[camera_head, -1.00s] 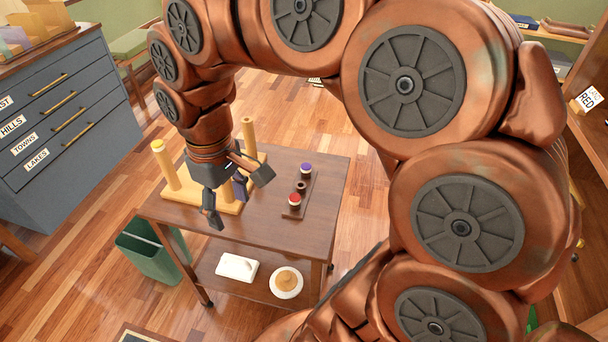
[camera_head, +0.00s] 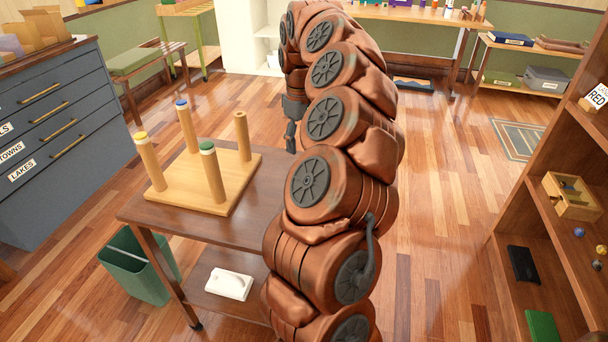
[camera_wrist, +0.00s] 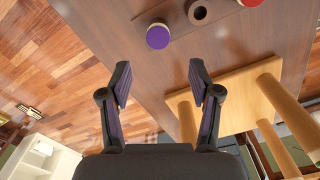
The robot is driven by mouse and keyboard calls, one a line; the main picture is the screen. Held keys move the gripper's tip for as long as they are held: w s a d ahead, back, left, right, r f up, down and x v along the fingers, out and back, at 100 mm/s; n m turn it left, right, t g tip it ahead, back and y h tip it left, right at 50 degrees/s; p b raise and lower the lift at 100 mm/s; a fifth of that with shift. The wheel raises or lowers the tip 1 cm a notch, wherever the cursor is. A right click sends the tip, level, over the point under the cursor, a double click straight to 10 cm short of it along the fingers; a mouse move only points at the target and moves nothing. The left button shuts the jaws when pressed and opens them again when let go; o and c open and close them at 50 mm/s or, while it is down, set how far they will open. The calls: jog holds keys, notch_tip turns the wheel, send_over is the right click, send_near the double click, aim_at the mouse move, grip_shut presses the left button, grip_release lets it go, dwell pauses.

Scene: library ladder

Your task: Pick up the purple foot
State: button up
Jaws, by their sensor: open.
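The purple foot (camera_wrist: 158,37) shows in the wrist view as a short round piece with a purple end, in a dark wooden strip on the brown table (camera_wrist: 115,25). It is beyond my open fingertips and apart from them. My gripper (camera_wrist: 160,80) is open, with nothing between its fingers. In the head view my gripper (camera_head: 291,135) hangs at the far side of the table, partly hidden by my arm. The foot is hidden behind my arm there.
A wooden base (camera_head: 165,190) with several upright posts, coloured or bare on top, stands left on the table. In the wrist view a brown ring (camera_wrist: 200,12) and a red-topped piece (camera_wrist: 250,3) share the strip. A green bin (camera_head: 135,270) stands on the floor.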

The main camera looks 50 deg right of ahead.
jog(key=shift+s+d+f, duration=0.15)
jog(key=shift+d+f, duration=0.2)
jog(key=shift+d, duration=0.05)
jog(key=shift+s+f, duration=0.1)
jog(key=shift+f, duration=0.15)
jog(key=shift+s+a+f, duration=0.15)
jog(key=shift+f, duration=1.4)
jog(key=shift+s+a+f, duration=0.1)
jog(key=shift+a+f, duration=0.05)
jog(key=shift+f, duration=1.8)
jog(key=c, duration=0.8)
